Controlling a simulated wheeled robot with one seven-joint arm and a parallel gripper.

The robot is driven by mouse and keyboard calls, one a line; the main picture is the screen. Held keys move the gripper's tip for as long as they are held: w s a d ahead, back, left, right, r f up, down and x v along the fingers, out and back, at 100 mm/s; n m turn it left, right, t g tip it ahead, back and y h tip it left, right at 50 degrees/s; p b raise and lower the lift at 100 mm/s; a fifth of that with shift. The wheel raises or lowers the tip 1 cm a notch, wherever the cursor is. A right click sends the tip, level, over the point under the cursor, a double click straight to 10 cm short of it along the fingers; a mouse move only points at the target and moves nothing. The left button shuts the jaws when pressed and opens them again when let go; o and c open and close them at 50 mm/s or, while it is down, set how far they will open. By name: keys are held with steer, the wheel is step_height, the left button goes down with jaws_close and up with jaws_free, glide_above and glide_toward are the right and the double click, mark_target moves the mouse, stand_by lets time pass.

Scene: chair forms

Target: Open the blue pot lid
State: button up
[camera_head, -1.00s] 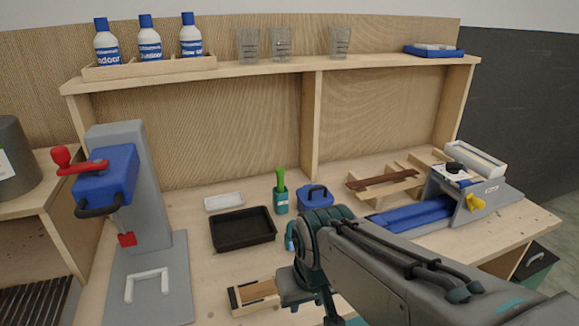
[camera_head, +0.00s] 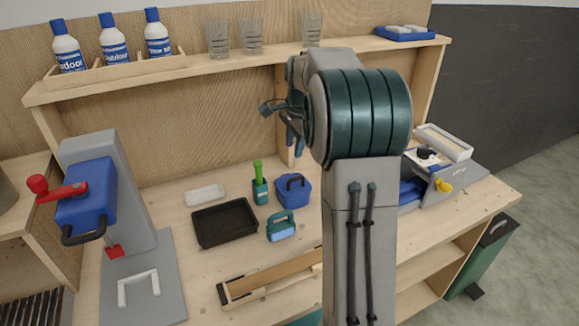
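The small blue pot (camera_head: 293,192) stands on the workbench, right of the green-handled brush in its cup. Its blue lid (camera_head: 291,180) with a dark loop handle appears to sit on top. My arm stands upright in front of the bench, to the right of the pot. My gripper (camera_head: 290,125) seems to be the dark part at the left of the raised arm, above and behind the pot in the picture. Nothing touches the pot.
A black tray (camera_head: 225,223), a teal-handled tool (camera_head: 282,227) and a long wooden box (camera_head: 270,280) lie near the pot. A blue press (camera_head: 88,200) stands at the left. A shelf (camera_head: 240,67) with bottles and glasses runs above. My arm hides part of the right side.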

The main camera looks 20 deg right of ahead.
mark_target(292, 180)
steer(key=shift+m, duration=0.4)
steer(key=w+f, duration=0.1)
steer(key=f, duration=0.3)
steer(key=w+f+p, duration=0.1)
steer(key=f, duration=0.4)
steer(key=w+d+f+p, duration=0.1)
steer(key=w+f, duration=0.1)
steer(key=f, duration=0.2)
steer(key=shift+f, duration=0.3)
jaws_close()
